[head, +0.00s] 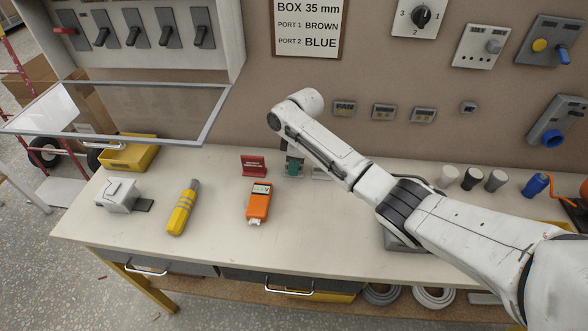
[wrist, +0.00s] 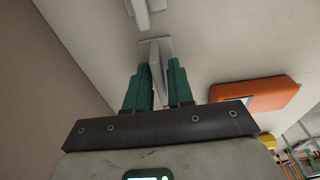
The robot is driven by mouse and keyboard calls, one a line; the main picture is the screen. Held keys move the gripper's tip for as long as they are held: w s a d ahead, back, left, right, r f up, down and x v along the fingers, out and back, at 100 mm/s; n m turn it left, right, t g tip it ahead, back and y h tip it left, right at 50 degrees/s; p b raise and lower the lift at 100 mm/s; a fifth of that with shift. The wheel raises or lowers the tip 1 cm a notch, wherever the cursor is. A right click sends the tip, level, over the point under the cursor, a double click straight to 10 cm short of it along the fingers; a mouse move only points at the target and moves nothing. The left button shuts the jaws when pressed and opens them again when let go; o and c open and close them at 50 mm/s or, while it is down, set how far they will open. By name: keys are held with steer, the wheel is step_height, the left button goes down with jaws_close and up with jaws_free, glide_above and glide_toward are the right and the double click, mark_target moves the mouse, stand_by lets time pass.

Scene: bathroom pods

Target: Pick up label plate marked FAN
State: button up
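My gripper (head: 293,168) points down at the tabletop near the wall, behind the orange device. In the wrist view its two green fingers (wrist: 159,85) stand apart. A thin pale plate (wrist: 155,62) stands on edge between them, and I cannot tell whether both fingers touch it. Its face is turned away, so no marking can be read. Another pale piece (wrist: 143,14) lies just beyond the fingertips; a similar small pale piece (head: 321,172) shows right of my gripper in the head view. A grey unit with a yellow label reading FAN (head: 344,108) is on the wall.
A red sign (head: 253,165) stands left of my gripper. The orange device (head: 259,202) lies in front, also seen in the wrist view (wrist: 262,92). A yellow tool (head: 183,208) and a grey box (head: 117,194) lie further left. The front middle of the bench is clear.

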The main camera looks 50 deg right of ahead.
jaws_close()
